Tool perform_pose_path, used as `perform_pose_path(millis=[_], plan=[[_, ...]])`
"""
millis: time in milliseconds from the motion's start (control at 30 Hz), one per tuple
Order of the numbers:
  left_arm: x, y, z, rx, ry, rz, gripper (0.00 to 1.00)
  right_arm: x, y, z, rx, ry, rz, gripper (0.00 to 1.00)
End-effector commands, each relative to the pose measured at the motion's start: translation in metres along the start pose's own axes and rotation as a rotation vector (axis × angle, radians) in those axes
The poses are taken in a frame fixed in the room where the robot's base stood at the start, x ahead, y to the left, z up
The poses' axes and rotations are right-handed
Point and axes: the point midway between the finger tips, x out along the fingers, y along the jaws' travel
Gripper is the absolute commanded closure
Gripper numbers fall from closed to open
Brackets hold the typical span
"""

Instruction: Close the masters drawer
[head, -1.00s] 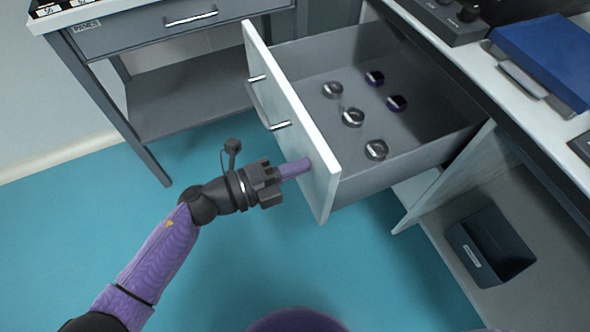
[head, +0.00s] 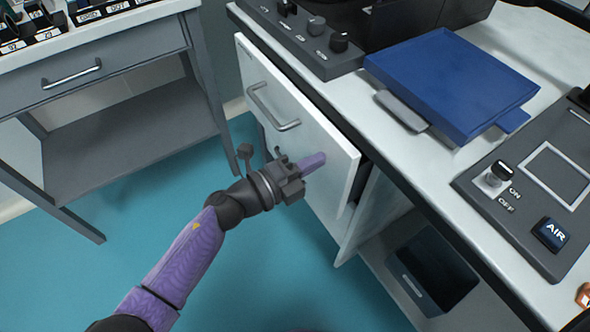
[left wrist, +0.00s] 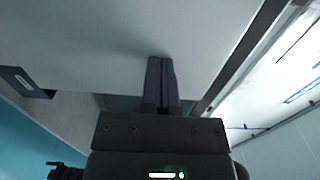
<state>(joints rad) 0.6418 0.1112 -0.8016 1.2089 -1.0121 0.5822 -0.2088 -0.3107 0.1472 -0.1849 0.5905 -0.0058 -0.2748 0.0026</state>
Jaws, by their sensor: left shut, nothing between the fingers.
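The masters drawer (head: 285,115) is under the white worktop on the right in the head view. Its white front with a metal bar handle (head: 273,112) stands nearly against the cabinet, with a narrow dark gap along its right side. Its inside is hidden. My left gripper (head: 314,163) is shut and empty, its purple fingers at the lower right of the drawer front. In the left wrist view the shut fingers (left wrist: 163,80) point at the pale drawer front (left wrist: 110,40); I cannot tell if they touch it. My right gripper is not in view.
A grey bench with its own drawer (head: 75,75) stands at the left. The worktop holds a knob box (head: 305,40), a blue tray (head: 450,80) and an AIR panel (head: 545,190). A dark bin (head: 435,270) sits on the low shelf. The teal floor (head: 250,280) is clear.

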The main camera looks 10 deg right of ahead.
Motion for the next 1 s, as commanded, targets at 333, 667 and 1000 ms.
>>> perform_pose_path(millis=[333, 667, 1000], plan=[[0.036, 0.001, 0.000, -0.001, 0.000, 0.000, 1.00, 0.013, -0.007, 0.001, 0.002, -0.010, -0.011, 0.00], [0.044, -0.001, 0.000, 0.000, -0.001, -0.002, 1.00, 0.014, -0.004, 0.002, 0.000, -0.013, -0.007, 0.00], [0.044, -0.003, 0.001, 0.001, -0.001, -0.006, 1.00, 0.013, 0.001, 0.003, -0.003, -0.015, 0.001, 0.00]])
